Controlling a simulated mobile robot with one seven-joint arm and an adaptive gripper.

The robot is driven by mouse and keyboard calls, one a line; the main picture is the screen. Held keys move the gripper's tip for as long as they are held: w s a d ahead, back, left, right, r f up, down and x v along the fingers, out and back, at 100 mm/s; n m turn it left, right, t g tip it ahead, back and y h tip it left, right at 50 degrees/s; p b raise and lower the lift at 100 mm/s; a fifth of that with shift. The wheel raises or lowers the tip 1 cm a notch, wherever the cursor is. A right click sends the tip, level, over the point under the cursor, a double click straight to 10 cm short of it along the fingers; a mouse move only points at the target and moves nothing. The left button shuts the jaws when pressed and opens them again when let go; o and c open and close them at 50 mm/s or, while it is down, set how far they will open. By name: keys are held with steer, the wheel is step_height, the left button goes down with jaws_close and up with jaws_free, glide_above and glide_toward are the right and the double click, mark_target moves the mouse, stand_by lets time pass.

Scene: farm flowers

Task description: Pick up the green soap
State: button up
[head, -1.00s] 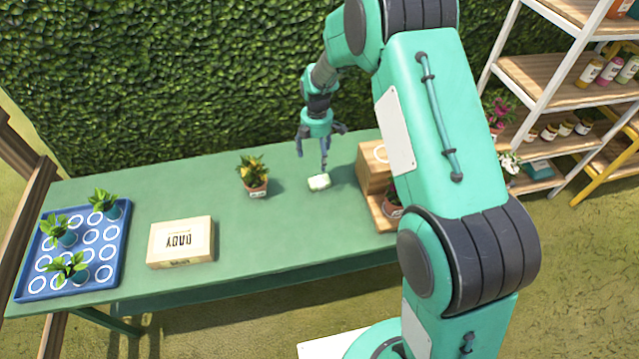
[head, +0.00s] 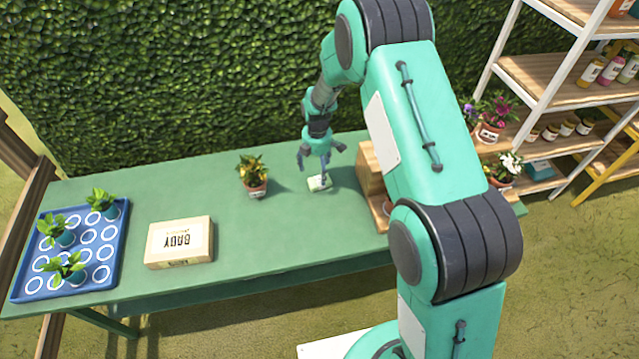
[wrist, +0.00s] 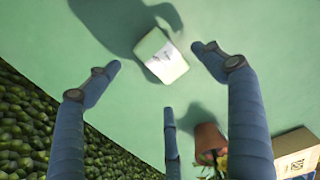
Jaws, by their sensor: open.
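The soap (head: 319,183) is a small pale green block lying on the green table (head: 130,200), left of the wooden stand. My gripper (head: 321,167) is just above it with fingers spread and pointing down.
A potted yellow-flowered plant (head: 253,174) stands left of the soap. A wooden stand (head: 371,170) is close on the right. A cardboard box (head: 180,242) and a blue tray (head: 112,262) with small plants are farther left. A hedge (head: 180,70) rises behind.

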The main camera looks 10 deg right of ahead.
mark_target(318, 178)
steer(key=shift+f, duration=0.15)
steer(key=shift+w+d+f+b, duration=0.1)
steer(key=shift+f+b, duration=0.25)
steer(key=shift+f, duration=0.9)
steer(key=shift+w+d+f+b, duration=0.1)
steer(key=shift+f+b, duration=0.25)
steer(key=shift+f, duration=0.9)
steer(key=c, duration=1.4)
